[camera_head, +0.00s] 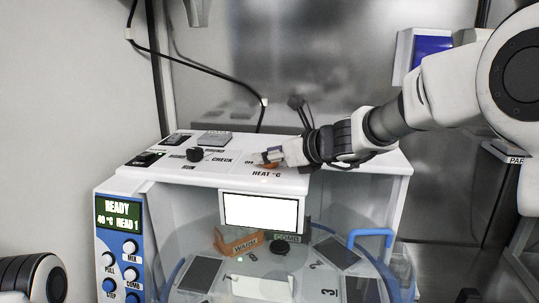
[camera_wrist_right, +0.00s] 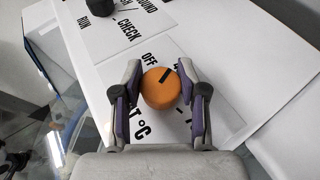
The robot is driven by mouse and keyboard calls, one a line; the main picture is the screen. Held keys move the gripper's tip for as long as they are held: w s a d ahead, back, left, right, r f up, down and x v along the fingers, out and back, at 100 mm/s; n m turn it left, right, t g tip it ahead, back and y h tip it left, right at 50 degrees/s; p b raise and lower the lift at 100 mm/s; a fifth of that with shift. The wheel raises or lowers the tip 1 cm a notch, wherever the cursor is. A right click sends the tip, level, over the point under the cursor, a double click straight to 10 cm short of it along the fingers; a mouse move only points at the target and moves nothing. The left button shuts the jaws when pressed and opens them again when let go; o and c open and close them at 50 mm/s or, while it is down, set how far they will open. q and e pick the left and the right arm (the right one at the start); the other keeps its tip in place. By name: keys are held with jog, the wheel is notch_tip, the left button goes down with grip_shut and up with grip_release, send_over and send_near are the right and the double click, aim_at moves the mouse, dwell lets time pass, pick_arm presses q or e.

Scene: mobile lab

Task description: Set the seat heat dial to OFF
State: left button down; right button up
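The seat heat dial is a round orange knob (camera_wrist_right: 160,88) with a short black mark slanting towards its upper right edge in the right wrist view. The printed OFF label (camera_wrist_right: 149,62) lies just above and left of it. My right gripper (camera_wrist_right: 162,72) has one finger on each side of the knob, and both fingers appear to touch it. In the head view the right gripper (camera_head: 271,156) is at the panel top, largely covering the knob (camera_head: 268,164) above the HEAT °C label. My left gripper is not in view; only a left arm part shows at lower left.
A black knob (camera_head: 195,154) by the CHECK label stands left on the same white panel (camera_head: 225,175). A blue READY control panel (camera_head: 122,250) is on the machine's left front. A clear turntable with an orange WARM block (camera_head: 238,241) lies below.

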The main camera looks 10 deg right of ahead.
jog(key=c, duration=0.3)
jog(key=shift+c, duration=0.2)
jog(key=shift+r+n+g+y+p, duration=0.15)
jog(key=shift+n+g+y+p, duration=0.3)
jog(key=shift+p, duration=0.35)
jog(key=n+g+y+p, duration=0.2)
jog(key=n+g+p, duration=0.1)
jog(key=p, duration=0.2)
jog(key=n+g+y+p, duration=0.2)
jog(key=n+g+p, duration=0.1)
jog(key=n+p, duration=0.1)
jog(key=shift+g+p, duration=0.35)
jog(key=shift+p, duration=0.45)
jog(key=shift+n+g+y+p, duration=0.25)
jog(key=shift+n+g+p, duration=0.5)
jog(key=shift+g+p, duration=0.2)
jog(key=shift+f+n+g+p, duration=0.25)
jog(key=shift+n+g+p, duration=0.1)
jog(key=shift+n, duration=0.05)
